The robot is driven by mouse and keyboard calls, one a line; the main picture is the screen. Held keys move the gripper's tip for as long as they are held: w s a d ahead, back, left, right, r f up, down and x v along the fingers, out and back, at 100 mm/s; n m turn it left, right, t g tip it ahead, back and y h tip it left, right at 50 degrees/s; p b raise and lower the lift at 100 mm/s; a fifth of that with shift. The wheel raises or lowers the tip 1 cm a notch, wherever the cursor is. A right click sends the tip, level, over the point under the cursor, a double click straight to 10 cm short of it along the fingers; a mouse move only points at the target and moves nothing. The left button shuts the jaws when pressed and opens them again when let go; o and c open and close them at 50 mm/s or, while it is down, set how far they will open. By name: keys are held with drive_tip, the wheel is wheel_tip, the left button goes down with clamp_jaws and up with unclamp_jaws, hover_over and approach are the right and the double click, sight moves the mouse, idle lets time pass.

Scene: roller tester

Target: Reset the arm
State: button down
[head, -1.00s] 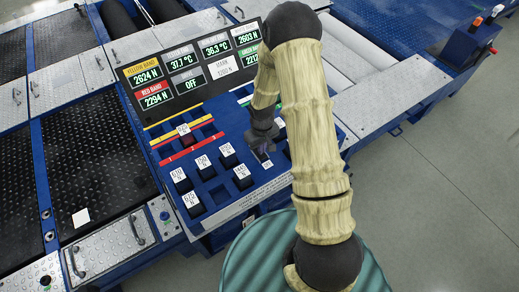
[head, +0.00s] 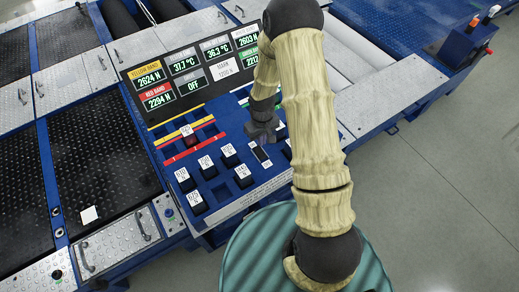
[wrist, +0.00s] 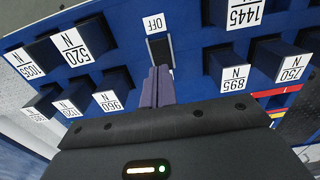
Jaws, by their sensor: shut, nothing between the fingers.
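My gripper (head: 264,143) is shut and empty, over the lower middle of the blue control panel (head: 222,196). In the wrist view its two purple-grey fingers (wrist: 158,84) are together and point at a dark switch (wrist: 160,50) with an upside-down "OFF" label. The switch also shows in the head view (head: 261,154), just below the gripper. I cannot tell whether the fingertips touch it. My arm hides the right part of the panel.
Blue blocks with white newton labels, such as one marked 520 (wrist: 84,42), stand in sockets around the fingers. A dark display board (head: 190,75) with readouts rises behind the panel. Red and yellow bands (head: 188,140) lie left of the gripper. Open floor (head: 450,190) is at right.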

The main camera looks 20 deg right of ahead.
idle(0.4)
drive_tip(key=s+r+m+t, duration=0.1)
drive_tip(key=s+r+m, duration=0.1)
drive_tip(key=s+r, duration=0.7)
drive_tip(key=s+r+m+t, duration=0.2)
drive_tip(key=s+r, duration=0.3)
drive_tip(key=r, duration=0.9)
wheel_tip(320, 180, up, 22)
drive_tip(key=p, duration=2.2)
drive_tip(key=shift+s, duration=0.2)
